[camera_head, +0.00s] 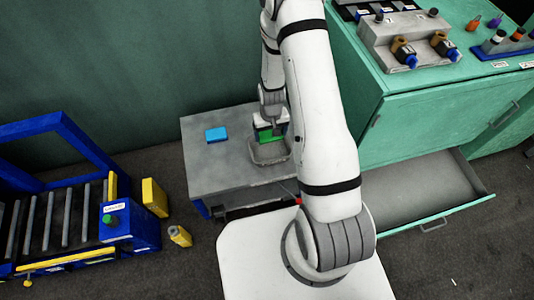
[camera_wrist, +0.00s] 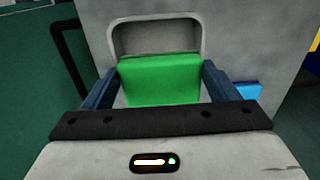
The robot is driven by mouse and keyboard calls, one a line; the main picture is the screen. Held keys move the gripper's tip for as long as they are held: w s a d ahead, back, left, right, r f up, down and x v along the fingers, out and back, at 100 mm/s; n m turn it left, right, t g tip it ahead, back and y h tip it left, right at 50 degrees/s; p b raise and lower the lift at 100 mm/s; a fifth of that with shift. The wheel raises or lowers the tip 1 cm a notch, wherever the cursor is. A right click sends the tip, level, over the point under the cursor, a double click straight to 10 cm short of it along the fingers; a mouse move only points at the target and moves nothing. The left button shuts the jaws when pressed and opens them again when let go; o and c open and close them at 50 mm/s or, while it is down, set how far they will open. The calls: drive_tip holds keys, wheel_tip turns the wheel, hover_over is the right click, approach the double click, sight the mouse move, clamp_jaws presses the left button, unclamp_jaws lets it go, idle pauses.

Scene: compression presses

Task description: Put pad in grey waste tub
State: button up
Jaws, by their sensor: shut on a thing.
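My gripper (camera_head: 266,127) is shut on a green pad (camera_wrist: 160,80). In the wrist view the pad sits between the two dark blue fingers. The grey waste tub (camera_head: 270,157) stands on the grey table, and its rounded rim also shows in the wrist view (camera_wrist: 156,17). In the head view the green pad shows just below my gripper, over or within the tub opening. I cannot tell whether it touches the tub. The tub's near inside is partly hidden by the pad.
A blue pad (camera_head: 216,134) lies on the grey table (camera_head: 210,165), left of the tub. A blue roller conveyor (camera_head: 60,225) stands at the left, with yellow blocks (camera_head: 154,198) beside it. A green cabinet (camera_head: 420,120) with an open drawer (camera_head: 425,195) is at the right.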

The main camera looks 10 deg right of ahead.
sight(271, 135)
drive_tip(key=f+b, duration=0.1)
drive_tip(key=b, duration=0.1)
drive_tip(key=w+f+b, duration=0.1)
drive_tip(key=b, duration=0.1)
drive_tip(key=shift+w+d+f+b, duration=0.2)
drive_tip(key=shift+f+b, duration=0.05)
drive_tip(key=shift+b, duration=0.15)
drive_tip(key=b, duration=0.7)
drive_tip(key=shift+w+f, duration=0.3)
drive_tip(key=shift+f, duration=0.1)
drive_tip(key=b, duration=0.6)
drive_tip(key=shift+d+f, duration=0.1)
drive_tip(key=shift+f, duration=0.15)
drive_tip(key=shift+s+r+b, duration=0.2)
drive_tip(key=shift+s+b, duration=0.05)
drive_tip(key=shift+b, duration=0.95)
wheel_tip(271, 135, down, 10)
drive_tip(key=b, duration=0.3)
drive_tip(key=shift+r+b, duration=0.1)
drive_tip(key=shift+b, duration=0.25)
drive_tip(key=o, duration=0.8)
drive_tip(key=shift+o, duration=0.2)
